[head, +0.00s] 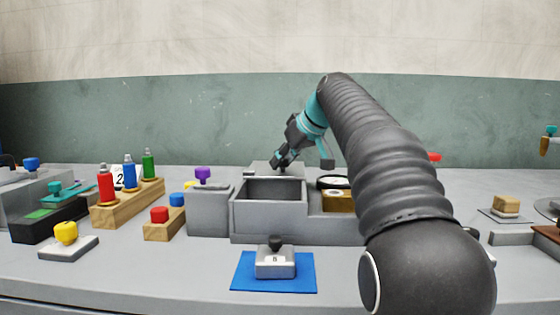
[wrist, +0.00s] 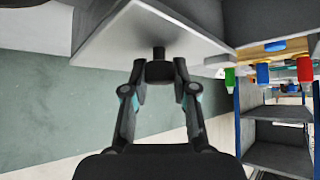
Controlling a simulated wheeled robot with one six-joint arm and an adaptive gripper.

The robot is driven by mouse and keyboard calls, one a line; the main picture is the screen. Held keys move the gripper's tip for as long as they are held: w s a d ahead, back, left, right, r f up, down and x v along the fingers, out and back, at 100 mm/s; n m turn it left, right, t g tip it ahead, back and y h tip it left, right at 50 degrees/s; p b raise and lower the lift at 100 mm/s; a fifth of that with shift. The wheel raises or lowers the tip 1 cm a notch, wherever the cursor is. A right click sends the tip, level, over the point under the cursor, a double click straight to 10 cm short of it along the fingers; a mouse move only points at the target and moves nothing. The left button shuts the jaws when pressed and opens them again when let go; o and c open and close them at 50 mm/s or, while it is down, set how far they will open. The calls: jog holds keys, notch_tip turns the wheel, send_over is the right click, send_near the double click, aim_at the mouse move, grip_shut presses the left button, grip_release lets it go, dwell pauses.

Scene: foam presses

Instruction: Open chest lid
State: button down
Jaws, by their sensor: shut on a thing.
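The grey chest (head: 268,224) stands mid-table in the head view, its top open and its dark inside showing. A light grey lid panel (head: 259,167) shows at its back edge, tilted up and back. In the wrist view the lid (wrist: 112,45) fills the upper middle, with a black knob (wrist: 158,53) sticking out of it. My gripper (head: 281,160) is at the lid behind the chest opening. In the wrist view my gripper (wrist: 160,70) is shut on the knob, one finger on each side. The head view does not show the knob clearly.
A grey block with a purple knob (head: 203,173) stands left of the chest. A wooden rack (head: 128,205) holds red, blue and green bottles. A small grey press (head: 275,262) sits on a blue mat (head: 243,276) in front. My arm hides much of the right side.

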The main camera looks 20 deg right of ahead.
jog(key=c, duration=0.9)
grip_release()
jog(key=shift+a, duration=0.1)
jog(key=shift+s+d+r, duration=0.15)
jog(key=shift+d, duration=0.05)
jog(key=v, duration=1.1)
jog(key=shift+s+r, duration=0.2)
jog(key=shift+d, duration=0.1)
